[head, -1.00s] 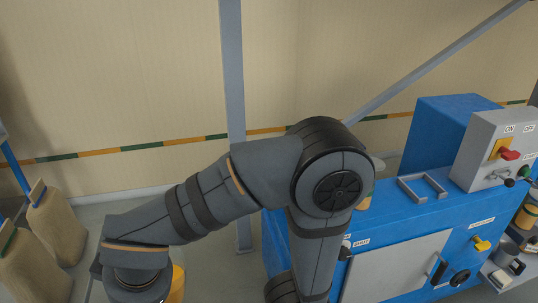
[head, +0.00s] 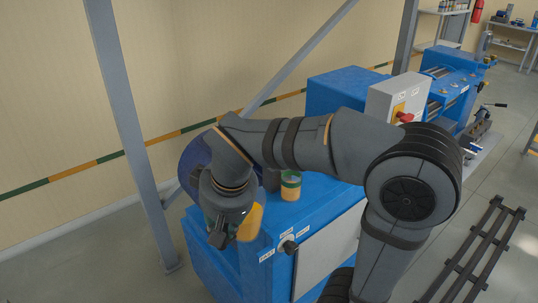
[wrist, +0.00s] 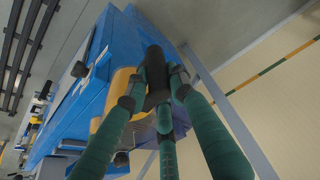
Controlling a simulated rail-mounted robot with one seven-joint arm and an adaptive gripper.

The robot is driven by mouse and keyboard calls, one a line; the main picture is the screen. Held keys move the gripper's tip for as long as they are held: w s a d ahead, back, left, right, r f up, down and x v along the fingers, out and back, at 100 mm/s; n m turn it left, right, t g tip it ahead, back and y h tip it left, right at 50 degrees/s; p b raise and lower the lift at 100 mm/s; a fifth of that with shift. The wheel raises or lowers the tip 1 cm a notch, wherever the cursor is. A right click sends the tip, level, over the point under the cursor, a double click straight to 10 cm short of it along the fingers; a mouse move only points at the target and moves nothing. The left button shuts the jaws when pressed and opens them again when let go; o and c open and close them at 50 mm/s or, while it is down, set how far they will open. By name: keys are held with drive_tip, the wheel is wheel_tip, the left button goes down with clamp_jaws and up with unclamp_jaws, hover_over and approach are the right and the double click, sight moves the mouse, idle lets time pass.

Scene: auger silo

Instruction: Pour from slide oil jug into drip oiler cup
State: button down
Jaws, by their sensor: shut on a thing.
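My gripper (wrist: 155,98) has green fingers with dark tips, closed around a dark part. A yellow-orange body (wrist: 118,88) beside it appears to be the slide oil jug; its lower end is partly hidden by a finger. In the head view the jug (head: 250,223) shows as a yellow shape right of my wrist, in front of the blue cabinet's near end. It looks slightly tilted. My fingers are mostly hidden there. A yellow cup with a green band (head: 290,187), seemingly the drip oiler cup, stands upright on the cabinet top, apart from the jug, behind and right of it.
The blue cabinet (head: 212,262) has a grey control box (head: 392,98) with a red switch farther right. A grey post (head: 130,125) and diagonal brace stand at left. A dark blue round thing (head: 190,165) is behind my wrist. A slatted rack (head: 475,250) lies at right.

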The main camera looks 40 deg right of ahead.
drive_tip(key=shift+n+g, duration=0.3)
drive_tip(key=shift+n, duration=0.1)
drive_tip(key=d+r, duration=0.3)
drive_tip(key=d, duration=0.1)
drive_tip(key=w+d+r+p, duration=0.1)
drive_tip(key=d+r, duration=0.2)
drive_tip(key=d, duration=0.1)
drive_tip(key=w+d+r+p, duration=0.1)
drive_tip(key=d+r, duration=0.3)
drive_tip(key=shift+w+d, duration=0.15)
drive_tip(key=shift+d, duration=0.2)
drive_tip(key=y+p, duration=0.1)
drive_tip(key=r+p, duration=0.1)
drive_tip(key=p, duration=0.1)
drive_tip(key=shift+s+d+g+y, duration=0.2)
drive_tip(key=shift+g+y, duration=0.2)
drive_tip(key=shift+a+f, duration=0.1)
drive_tip(key=shift+f, duration=0.05)
drive_tip(key=shift+w+a+f+m+h+b, duration=0.15)
drive_tip(key=shift+w+m+h+b, duration=0.2)
drive_tip(key=shift+w+m, duration=0.45)
drive_tip(key=shift+w+f+m+h+b, duration=0.1)
drive_tip(key=shift+w+m+h+b, duration=0.2)
drive_tip(key=shift+w+m, duration=0.55)
drive_tip(key=shift+w+a+f+m+h+b, duration=0.15)
drive_tip(key=shift+w+m+h+b, duration=0.2)
drive_tip(key=shift+w+m, duration=0.45)
drive_tip(key=shift+w+d, duration=0.1)
